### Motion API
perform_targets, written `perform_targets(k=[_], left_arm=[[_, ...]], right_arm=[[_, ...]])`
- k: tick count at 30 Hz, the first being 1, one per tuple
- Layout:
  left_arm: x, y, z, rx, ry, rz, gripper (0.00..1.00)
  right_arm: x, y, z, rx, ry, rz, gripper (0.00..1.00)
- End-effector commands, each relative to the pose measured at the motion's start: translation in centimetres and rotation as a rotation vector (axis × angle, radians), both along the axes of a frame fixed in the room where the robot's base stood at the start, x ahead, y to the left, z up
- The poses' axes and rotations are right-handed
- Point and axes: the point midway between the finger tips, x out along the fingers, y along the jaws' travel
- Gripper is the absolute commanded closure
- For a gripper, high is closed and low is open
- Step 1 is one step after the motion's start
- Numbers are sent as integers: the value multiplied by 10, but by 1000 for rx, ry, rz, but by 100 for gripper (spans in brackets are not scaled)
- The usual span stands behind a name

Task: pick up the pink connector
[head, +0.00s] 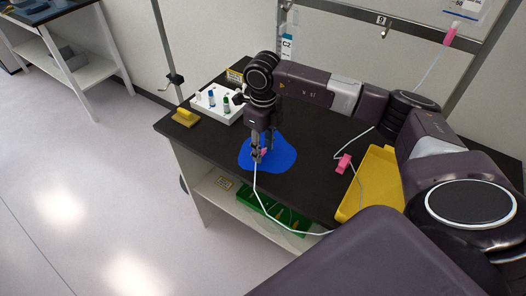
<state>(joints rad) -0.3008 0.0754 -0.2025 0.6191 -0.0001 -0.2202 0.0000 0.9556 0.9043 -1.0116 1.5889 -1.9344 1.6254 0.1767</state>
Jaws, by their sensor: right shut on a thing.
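My right gripper (258,156) points down over the blue mat (280,156) on the black table. It is shut on a small pink connector (264,152), which is mostly hidden between the fingers. A white tube (262,200) runs from the gripper down over the table's front edge. A second pink connector (343,163) lies on the table to the right, on a white tube beside the yellow tray. A third pink piece (450,36) hangs on a tube below a bag at the top right. My left gripper does not show.
A white rack (214,117) with several capped vials and a yellow block (186,117) stand at the table's left. A yellow tray (373,174) lies at the right. A green tray (228,203) is on the shelf below. Another bench (88,75) stands far left.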

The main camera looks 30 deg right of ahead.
Motion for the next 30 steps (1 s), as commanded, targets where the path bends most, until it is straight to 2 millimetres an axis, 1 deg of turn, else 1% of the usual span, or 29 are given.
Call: perform_targets(k=[5, 8, 12, 15, 18, 21, 24, 30], left_arm=[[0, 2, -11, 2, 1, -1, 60], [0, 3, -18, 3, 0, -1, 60], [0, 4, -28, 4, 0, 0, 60], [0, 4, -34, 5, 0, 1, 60], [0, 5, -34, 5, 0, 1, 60], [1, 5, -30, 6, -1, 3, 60], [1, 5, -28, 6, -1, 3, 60], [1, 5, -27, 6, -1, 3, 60]], right_arm=[[2, 0, 30, 1, -7, 0, 74], [2, 0, 57, 0, -9, 0, 74], [2, 0, 102, 0, -9, 1, 74], [1, 0, 131, 1, -8, 0, 74], [1, 0, 157, -1, -6, 1, 74], [0, 0, 173, -2, -3, 0, 74], [0, 0, 182, -2, -2, 0, 74], [0, -1, 188, -2, -1, -1, 74]])
